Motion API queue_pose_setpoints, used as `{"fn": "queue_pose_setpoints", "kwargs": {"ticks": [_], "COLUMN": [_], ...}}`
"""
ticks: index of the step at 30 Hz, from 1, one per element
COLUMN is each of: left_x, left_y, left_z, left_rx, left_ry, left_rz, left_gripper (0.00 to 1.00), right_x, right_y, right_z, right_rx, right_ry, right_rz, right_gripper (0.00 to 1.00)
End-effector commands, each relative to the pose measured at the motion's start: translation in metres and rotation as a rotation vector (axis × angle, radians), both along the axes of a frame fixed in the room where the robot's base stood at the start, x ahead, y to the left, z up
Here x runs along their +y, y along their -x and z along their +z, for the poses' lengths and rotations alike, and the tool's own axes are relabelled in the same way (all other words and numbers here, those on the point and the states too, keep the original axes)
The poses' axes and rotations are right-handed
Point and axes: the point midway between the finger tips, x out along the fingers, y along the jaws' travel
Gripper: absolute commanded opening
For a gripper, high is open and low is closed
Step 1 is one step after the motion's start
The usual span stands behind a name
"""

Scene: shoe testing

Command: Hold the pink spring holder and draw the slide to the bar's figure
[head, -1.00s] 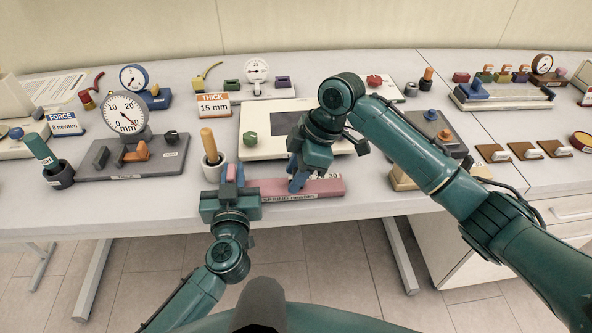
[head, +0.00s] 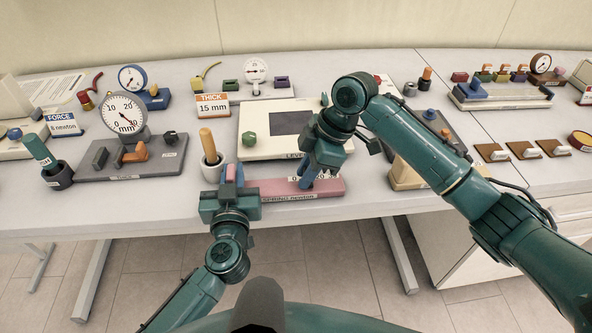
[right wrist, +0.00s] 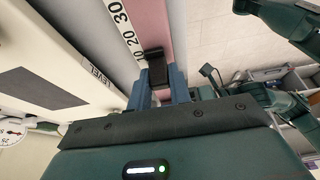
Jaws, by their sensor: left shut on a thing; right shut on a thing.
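The pink spring holder (head: 265,189) lies along the table's front edge, with a label on its front reading SPRING newton and a white number scale along its back. My left gripper (head: 232,174) is shut on its left end. My right gripper (head: 306,182) is shut on the slide, pointing down over the holder's middle-right part. In the right wrist view the slide is a dark block (right wrist: 155,66) between the fingers, beside the scale (right wrist: 126,30) with 20 and 30 readable. The slide's exact reading is unclear. A FORCE card (head: 63,124) reads 8 newton.
A cream LEVEL panel (head: 262,145) lies just behind the holder. A white cup with a wooden-handled tool (head: 211,165) stands close to my left gripper. A dial gauge on a grey base (head: 120,165) is further left. A dark tray (head: 440,130) lies under and beyond my right arm.

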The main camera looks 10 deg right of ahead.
Motion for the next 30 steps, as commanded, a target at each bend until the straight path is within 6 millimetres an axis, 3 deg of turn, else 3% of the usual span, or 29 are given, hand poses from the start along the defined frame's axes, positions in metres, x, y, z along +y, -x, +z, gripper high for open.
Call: {"fn": "queue_pose_setpoints", "kwargs": {"ticks": [8,9,16,25,30], "left_x": [0.002,0.002,0.002,0.002,0.001], "left_y": [0.000,0.000,0.000,0.000,0.000], "left_z": [-0.001,-0.001,-0.001,-0.001,-0.001], "left_rx": [0.002,0.002,0.002,0.002,0.002], "left_ry": [-0.003,-0.003,-0.003,-0.002,-0.002], "left_rz": [0.005,0.005,0.005,0.004,0.004], "left_gripper": [0.00,0.00,0.00,0.00,0.00], "right_x": [-0.005,-0.005,-0.004,-0.006,-0.015], "right_y": [-0.001,-0.001,-0.001,-0.001,-0.001], "right_z": [0.000,0.000,0.000,0.004,0.026], "right_rx": [-0.001,-0.001,-0.001,-0.002,-0.006], "right_ry": [0.002,0.002,0.001,0.001,0.000], "right_rz": [-0.004,-0.004,-0.003,-0.002,-0.004], "right_gripper": [0.00,0.23,0.42,0.42,0.42]}}
